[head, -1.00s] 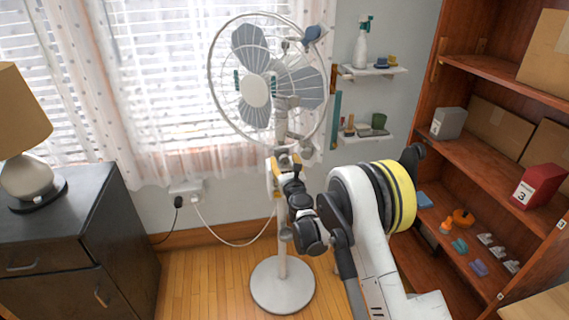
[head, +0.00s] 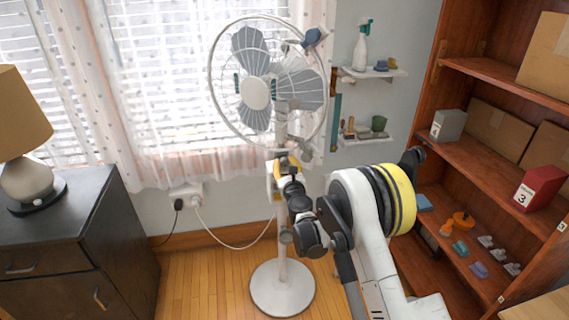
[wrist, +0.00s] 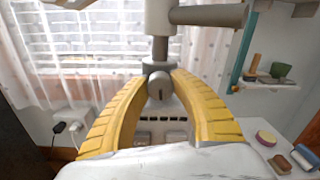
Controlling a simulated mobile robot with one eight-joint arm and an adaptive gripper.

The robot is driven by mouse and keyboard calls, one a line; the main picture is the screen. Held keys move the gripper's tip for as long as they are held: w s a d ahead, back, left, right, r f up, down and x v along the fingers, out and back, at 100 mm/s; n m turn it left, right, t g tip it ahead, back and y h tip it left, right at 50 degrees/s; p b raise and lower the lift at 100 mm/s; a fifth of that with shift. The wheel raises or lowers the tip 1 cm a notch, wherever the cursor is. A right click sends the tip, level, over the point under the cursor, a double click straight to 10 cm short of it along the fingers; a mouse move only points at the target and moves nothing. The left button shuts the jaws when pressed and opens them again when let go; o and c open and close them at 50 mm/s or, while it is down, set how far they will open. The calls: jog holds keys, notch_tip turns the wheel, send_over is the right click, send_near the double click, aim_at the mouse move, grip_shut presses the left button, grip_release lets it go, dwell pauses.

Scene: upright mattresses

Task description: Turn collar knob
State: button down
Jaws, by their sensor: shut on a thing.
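A white and grey standing fan (head: 256,92) stands upright in front of the window in the head view. The grey collar knob (wrist: 158,88) sits on the front of its pole, in the middle of the wrist view, with a dark slot on its face. My gripper (wrist: 161,78) has its two yellow fingers closed around the knob, one on each side. In the head view my gripper (head: 283,165) is at the fan's pole, below the fan head, and the knob is hidden there by my gripper.
A dark cabinet with a lamp (head: 25,140) is at the left. A wooden shelf unit (head: 470,135) with boxes is at the right. Small wall shelves (head: 372,72) hold a spray bottle and pots. A cord runs from the wall outlet (head: 186,192) toward the pole.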

jog(key=shift+n, duration=2.2)
jog(key=c, duration=1.1)
grip_release()
jog(key=shift+o, duration=0.2)
